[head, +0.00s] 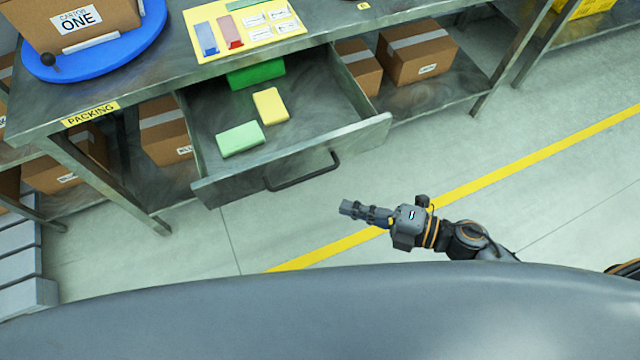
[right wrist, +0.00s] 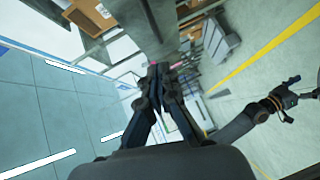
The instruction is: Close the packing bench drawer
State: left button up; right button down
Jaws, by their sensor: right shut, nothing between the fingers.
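The packing bench drawer (head: 291,149) is pulled well out from under the packing bench (head: 170,83) in the head view. Its front has a dark bar handle (head: 303,176). Inside lie a light green block (head: 240,138), a yellow block (head: 271,105) and a darker green block (head: 256,74) at the back. My right gripper (head: 345,208) is shut and empty.
A carton labelled ONE (head: 83,22) stands on a blue turntable (head: 98,55) on the bench top. A yellow card (head: 245,28) lies beside it. Cartons (head: 416,52) sit on the lower shelf. The floor in front of the drawer is clear, with a yellow line (head: 540,157).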

jog(key=w+a+f, duration=0.1)
jog(key=w+a, duration=0.5)
jog(key=shift+w+a+f+b, duration=0.15)
jog(key=shift+w+f+b, duration=0.1)
jog(key=shift+f+b, duration=0.15)
jog(key=shift+w+r, duration=0.1)
